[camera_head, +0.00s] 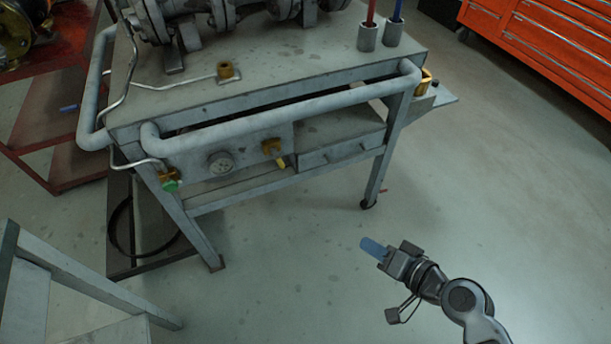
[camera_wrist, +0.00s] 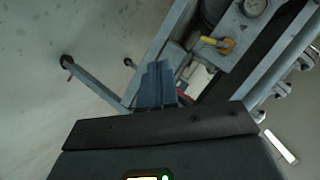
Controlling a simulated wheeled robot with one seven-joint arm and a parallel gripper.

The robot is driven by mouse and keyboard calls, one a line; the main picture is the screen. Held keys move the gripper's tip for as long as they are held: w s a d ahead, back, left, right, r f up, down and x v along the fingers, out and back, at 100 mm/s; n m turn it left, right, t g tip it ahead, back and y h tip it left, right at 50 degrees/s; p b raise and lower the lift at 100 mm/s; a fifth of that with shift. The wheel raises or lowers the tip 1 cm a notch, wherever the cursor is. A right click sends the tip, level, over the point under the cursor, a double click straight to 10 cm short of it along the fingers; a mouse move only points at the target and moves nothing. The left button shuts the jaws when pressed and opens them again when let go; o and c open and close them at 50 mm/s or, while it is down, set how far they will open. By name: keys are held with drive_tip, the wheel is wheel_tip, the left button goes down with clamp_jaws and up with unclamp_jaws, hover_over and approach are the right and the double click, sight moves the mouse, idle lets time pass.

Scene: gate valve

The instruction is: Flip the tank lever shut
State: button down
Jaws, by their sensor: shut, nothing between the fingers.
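A lever valve with a brass body and yellow handle (camera_head: 275,152) sits on the front panel of the grey cart (camera_head: 330,107). It also shows in the wrist view as a yellow handle (camera_wrist: 214,43) on the panel. A second brass valve with a green end (camera_head: 169,182) is at the cart's left front corner. I cannot tell from the frames which one is the tank lever.
A round gauge (camera_head: 220,163) is left of the yellow handle. A thick tube rail (camera_head: 290,113) runs along the cart's front above the panel. A grey stand (camera_head: 75,275) is at lower left. The floor (camera_head: 290,270) before the cart is clear.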

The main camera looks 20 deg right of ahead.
drive_tip(key=w+y+b, duration=0.2)
drive_tip(key=w, duration=0.6)
drive_tip(key=m+t+y+b, duration=0.1)
drive_tip(key=t+y+b, duration=0.1)
drive_tip(key=y, duration=0.1)
approach(282, 167)
drive_tip(key=x, duration=0.2)
drive_tip(key=b+x, duration=0.1)
drive_tip(key=x, duration=0.1)
drive_tip(key=r+x, duration=0.1)
drive_tip(key=x, duration=0.1)
drive_tip(key=shift+w+f, duration=0.1)
drive_tip(key=shift+w, duration=0.4)
drive_tip(key=f+b, duration=0.1)
drive_tip(key=b, duration=0.2)
drive_tip(key=shift+a+m+y, duration=0.2)
drive_tip(key=shift+m+y, duration=0.2)
drive_tip(key=a+m+t+b, duration=0.1)
drive_tip(key=b, duration=0.3)
drive_tip(key=shift+m+y, duration=0.4)
drive_tip(key=shift+r, duration=0.1)
